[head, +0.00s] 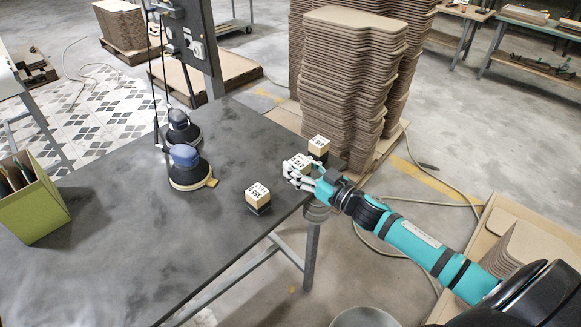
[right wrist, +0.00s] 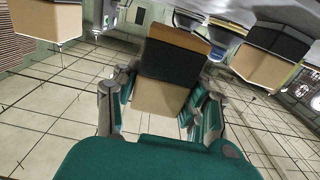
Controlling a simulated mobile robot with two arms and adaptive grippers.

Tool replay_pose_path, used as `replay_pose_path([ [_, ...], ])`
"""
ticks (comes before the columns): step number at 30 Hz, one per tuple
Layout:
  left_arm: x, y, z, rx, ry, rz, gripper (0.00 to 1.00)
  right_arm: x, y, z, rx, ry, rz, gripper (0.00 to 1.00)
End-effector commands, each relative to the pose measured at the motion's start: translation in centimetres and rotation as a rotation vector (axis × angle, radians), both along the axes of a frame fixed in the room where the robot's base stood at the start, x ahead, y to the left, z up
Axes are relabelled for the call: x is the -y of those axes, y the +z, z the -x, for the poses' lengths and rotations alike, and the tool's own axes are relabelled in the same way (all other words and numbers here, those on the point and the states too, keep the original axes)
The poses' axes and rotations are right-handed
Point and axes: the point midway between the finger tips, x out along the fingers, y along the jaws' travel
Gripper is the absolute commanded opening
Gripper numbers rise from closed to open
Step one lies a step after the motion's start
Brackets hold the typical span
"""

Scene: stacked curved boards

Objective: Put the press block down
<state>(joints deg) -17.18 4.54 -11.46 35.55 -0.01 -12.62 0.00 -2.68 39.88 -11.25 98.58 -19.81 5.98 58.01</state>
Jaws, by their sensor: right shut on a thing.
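A press block (head: 299,163), pale with black lettering on top, is in my right gripper (head: 299,177) near the right corner of the dark table (head: 130,255). In the right wrist view the held block (right wrist: 160,95) shows a tan face and a black band, with the fingers of my right gripper (right wrist: 162,104) shut on both sides of it. I cannot tell whether its underside touches the tabletop. A second block (head: 257,198) stands to its left and front, and a third block (head: 319,147) stands just behind it. My left gripper is not in view.
Two sanders (head: 187,165) (head: 180,127) stand at the table's middle back, and a green box (head: 32,203) is at the left. Tall stacks of curved boards (head: 350,75) rise behind the table corner. The table's front middle is clear.

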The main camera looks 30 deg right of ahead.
Motion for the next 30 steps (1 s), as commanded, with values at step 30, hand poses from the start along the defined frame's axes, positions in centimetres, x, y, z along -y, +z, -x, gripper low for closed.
replay_pose_path([
  [30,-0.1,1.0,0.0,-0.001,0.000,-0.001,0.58,-0.6,-3.1,-3.6,0.007,0.002,0.000,0.00],
])
